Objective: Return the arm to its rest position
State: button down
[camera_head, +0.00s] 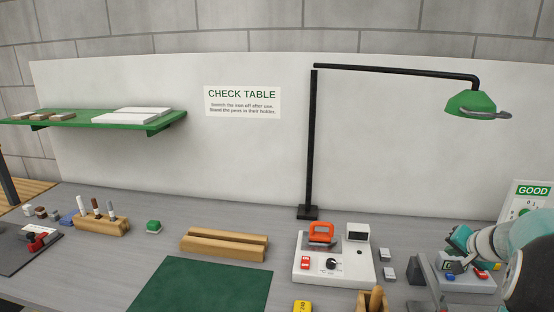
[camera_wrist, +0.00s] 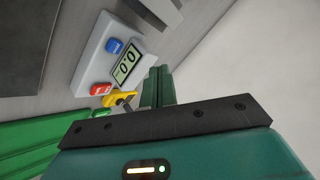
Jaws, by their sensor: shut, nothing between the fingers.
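My gripper (camera_wrist: 158,84) is shut with nothing between its green fingers. In the wrist view the fingers stand beside a pale meter (camera_wrist: 92,58) with a small display, a blue button and a red button. In the head view my arm (camera_head: 498,242) reaches in from the right edge, and its teal end is over the same meter (camera_head: 480,284), partly hiding it. I cannot tell from these views how far the fingers are above the meter.
A soldering station (camera_head: 335,275), a lamp post (camera_head: 311,150) and a GOOD sign (camera_head: 530,197) stand nearby. A green mat (camera_head: 200,286), a wooden rail (camera_head: 223,245) and a pen holder (camera_head: 103,225) lie left. A green shelf (camera_head: 165,121) holds white boards. The lamp (camera_head: 470,103) hangs upper right.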

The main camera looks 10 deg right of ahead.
jog(key=s+a+r+n+y, duration=0.1)
jog(key=a+r+n, duration=0.1)
jog(key=a, duration=0.6)
jog(key=s+a+r+n+g+y, duration=0.1)
jog(key=a+r+n, duration=0.15)
jog(key=a, duration=0.55)
jog(key=s+a+r+n+y, duration=0.1)
jog(key=s+a+r, duration=0.15)
jog(key=a, duration=0.65)
jog(key=s+a+f+n+g+h, duration=0.1)
jog(key=s+a+n, duration=0.4)
jog(key=s+a, duration=0.9)
jog(key=s+g, duration=0.1)
jog(key=s, duration=0.1)
jog(key=shift+s+a, duration=0.3)
jog(key=shift+a, duration=0.05)
jog(key=shift+d, duration=0.2)
